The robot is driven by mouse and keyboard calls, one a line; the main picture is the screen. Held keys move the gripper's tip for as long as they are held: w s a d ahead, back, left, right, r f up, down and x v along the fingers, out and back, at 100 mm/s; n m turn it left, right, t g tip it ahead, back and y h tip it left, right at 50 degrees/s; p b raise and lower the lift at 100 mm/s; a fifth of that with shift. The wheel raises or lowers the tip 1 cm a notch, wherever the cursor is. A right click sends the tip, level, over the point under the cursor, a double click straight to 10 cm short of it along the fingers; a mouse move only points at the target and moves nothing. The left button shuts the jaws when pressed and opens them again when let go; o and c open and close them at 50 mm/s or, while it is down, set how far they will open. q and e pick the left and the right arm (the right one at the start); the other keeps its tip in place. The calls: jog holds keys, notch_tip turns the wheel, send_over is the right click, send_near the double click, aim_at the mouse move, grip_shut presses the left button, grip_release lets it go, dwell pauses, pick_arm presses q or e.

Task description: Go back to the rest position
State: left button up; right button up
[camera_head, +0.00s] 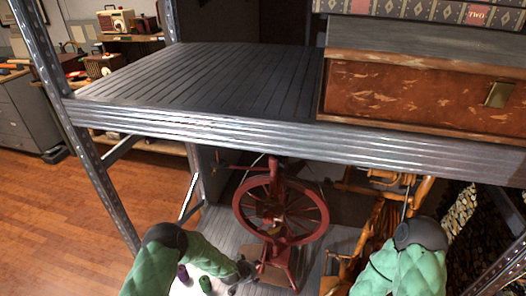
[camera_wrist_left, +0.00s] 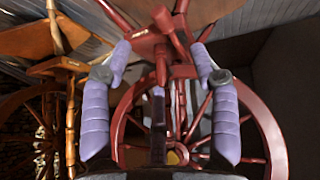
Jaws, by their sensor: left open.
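My left arm, with a green padded sleeve, reaches in at the bottom left of the head view. My left gripper (camera_head: 243,272) is small and partly hidden there, low beside the base of a red spinning wheel (camera_head: 245,208). In the left wrist view its two lavender-padded fingers (camera_wrist_left: 160,62) are spread apart. Red wooden parts of the spinning wheel (camera_wrist_left: 262,125) show between and beyond them; I cannot tell whether they touch. My right arm's green sleeve shows at the bottom right of the head view, but its gripper is not visible.
A metal shelf (camera_head: 200,85) spans above the lower bay, bearing a reddish-brown wooden chest (camera_head: 420,95) on the right. A shelf upright (camera_head: 90,150) stands left of my left arm. An orange-brown wooden wheel device (camera_head: 385,215) stands right. Wooden floor (camera_head: 70,215) is clear at left.

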pick_arm(q)
jog(key=s+a+r+n+g+p, duration=0.1)
jog(key=s+r+n+g, duration=0.1)
jog(key=s, duration=1.3)
jog(key=s+a+r+n+g+p, duration=0.2)
jog(key=s+r+g, duration=0.1)
jog(key=s, duration=1.1)
jog(key=shift+s+a+r+g+h, duration=0.15)
jog(key=shift+s+r+g+h, duration=0.2)
jog(key=shift+r, duration=0.55)
